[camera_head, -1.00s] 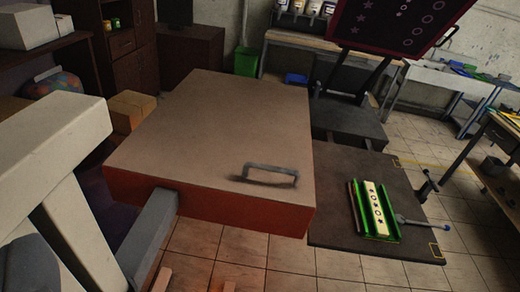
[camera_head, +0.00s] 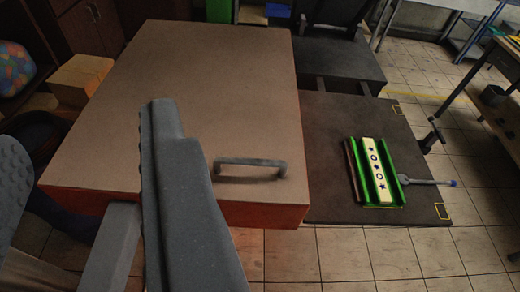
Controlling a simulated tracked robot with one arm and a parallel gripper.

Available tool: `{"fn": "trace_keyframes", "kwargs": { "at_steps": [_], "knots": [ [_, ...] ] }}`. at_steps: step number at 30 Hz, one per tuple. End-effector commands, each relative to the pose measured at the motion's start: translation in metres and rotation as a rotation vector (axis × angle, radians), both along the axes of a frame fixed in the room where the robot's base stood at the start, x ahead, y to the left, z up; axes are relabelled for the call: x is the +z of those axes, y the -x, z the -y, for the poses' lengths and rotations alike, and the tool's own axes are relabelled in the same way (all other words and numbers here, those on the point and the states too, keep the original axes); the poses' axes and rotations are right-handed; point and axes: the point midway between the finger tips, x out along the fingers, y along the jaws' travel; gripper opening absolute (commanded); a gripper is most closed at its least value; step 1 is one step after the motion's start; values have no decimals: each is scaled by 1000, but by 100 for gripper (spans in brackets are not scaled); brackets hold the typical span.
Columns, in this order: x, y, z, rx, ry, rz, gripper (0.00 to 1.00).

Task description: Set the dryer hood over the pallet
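The dryer hood (camera_head: 190,110) is a large box with a tan top and a red-orange front side. A grey bar handle (camera_head: 250,166) stands on its top near the front right corner. The pallet (camera_head: 325,165) is a dark flat board right of the hood, lower down and uncovered in its visible part. A green holder (camera_head: 384,182) with a cream strip of dark stars and rings lies on it. My gripper (camera_head: 166,125) shows as a grey part in front of the hood's top, left of the handle and apart from it in the picture. Its finger gap is hidden.
A dark block (camera_head: 330,65) adjoins the pallet behind. A small clamp (camera_head: 432,135) and a blue-tipped rod (camera_head: 430,182) are at the pallet's right. A cardboard box (camera_head: 80,78) is left of the hood. Tiled floor (camera_head: 380,255) is clear in front.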

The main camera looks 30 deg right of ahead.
Motion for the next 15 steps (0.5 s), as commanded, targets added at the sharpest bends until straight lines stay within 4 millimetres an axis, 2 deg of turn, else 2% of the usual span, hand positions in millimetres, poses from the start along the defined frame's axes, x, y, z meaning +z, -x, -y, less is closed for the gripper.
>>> {"fn": "trace_keyframes", "kwargs": {
  "at_steps": [5, 8, 11, 15],
  "knots": [
    [1, -2, 0, 1, 5, -5, 36],
    [0, -11, 2, 7, 34, -31, 36],
    [-5, -32, 15, 31, 100, -94, 36],
    [-18, -68, 26, 75, 235, -220, 36]
  ]
}}
